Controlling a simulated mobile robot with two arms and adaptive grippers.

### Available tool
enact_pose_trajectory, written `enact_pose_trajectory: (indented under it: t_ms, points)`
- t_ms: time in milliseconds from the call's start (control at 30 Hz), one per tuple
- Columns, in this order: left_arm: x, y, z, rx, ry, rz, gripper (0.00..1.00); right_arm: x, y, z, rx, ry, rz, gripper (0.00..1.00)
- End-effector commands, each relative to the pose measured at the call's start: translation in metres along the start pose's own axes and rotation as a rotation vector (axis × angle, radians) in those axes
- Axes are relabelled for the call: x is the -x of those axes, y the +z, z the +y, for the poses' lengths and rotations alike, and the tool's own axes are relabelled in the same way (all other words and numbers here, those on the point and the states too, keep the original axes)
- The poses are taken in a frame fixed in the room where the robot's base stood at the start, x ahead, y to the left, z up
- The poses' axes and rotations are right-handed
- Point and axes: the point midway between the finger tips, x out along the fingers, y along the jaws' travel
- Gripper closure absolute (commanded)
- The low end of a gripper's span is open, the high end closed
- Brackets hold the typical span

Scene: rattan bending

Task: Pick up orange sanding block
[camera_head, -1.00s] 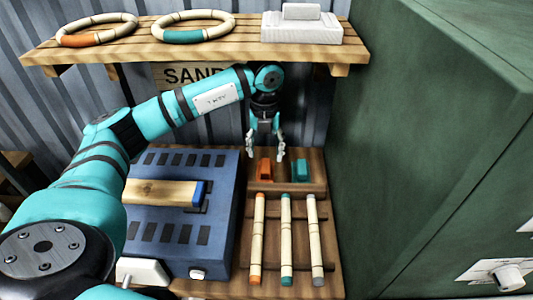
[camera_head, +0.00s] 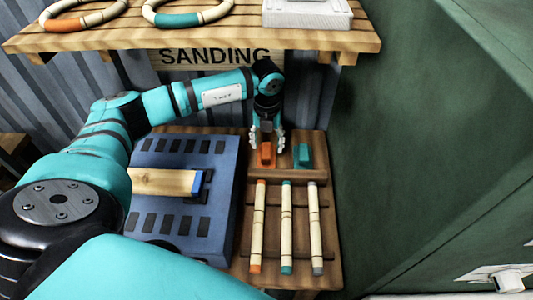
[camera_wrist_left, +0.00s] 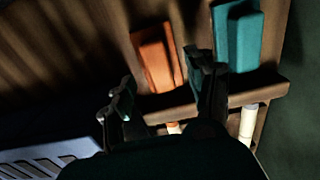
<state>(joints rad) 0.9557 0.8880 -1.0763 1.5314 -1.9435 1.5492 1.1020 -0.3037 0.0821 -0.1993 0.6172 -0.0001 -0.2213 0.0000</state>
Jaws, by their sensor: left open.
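The orange sanding block (camera_head: 266,155) sits in a wooden tray at the back of the bench, left of a teal block (camera_head: 303,156). My left gripper (camera_head: 267,146) points down at the orange block, its fingers apart. In the left wrist view the orange block (camera_wrist_left: 158,60) shows beyond the open fingers (camera_wrist_left: 160,98), nearer the right finger, with the teal block (camera_wrist_left: 238,38) to its right. I cannot tell whether a finger touches the orange block. My right gripper is not in view.
A blue machine (camera_head: 180,228) stands at left. A shelf with rings (camera_head: 190,40) hangs above. A large green cabinet (camera_head: 430,150) closes the right side.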

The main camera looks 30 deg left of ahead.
Motion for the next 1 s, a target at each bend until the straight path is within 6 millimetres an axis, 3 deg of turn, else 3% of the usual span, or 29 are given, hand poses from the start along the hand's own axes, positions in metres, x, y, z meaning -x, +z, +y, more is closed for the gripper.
enact_pose_trajectory:
  t_ms: [100,233,533,900,1000]
  points:
    - [-0.016,-0.003,0.002,0.0,0.003,0.005,0.44,0.015,-0.004,0.001,0.0,0.0,0.004,0.6]
    - [-0.035,-0.002,0.002,0.001,0.001,0.003,0.44,0.018,-0.006,0.001,0.0,0.0,0.007,0.6]
    - [-0.042,-0.001,0.002,0.0,-0.001,0.0,0.44,0.018,-0.006,0.0,0.001,0.0,0.008,0.6]
    - [-0.043,-0.002,0.002,0.0,0.0,0.002,0.91,0.018,-0.007,-0.002,0.0,-0.002,0.009,0.6]
    - [-0.043,-0.002,0.002,0.0,0.001,0.002,1.0,0.018,-0.007,-0.003,0.0,-0.003,0.01,0.6]
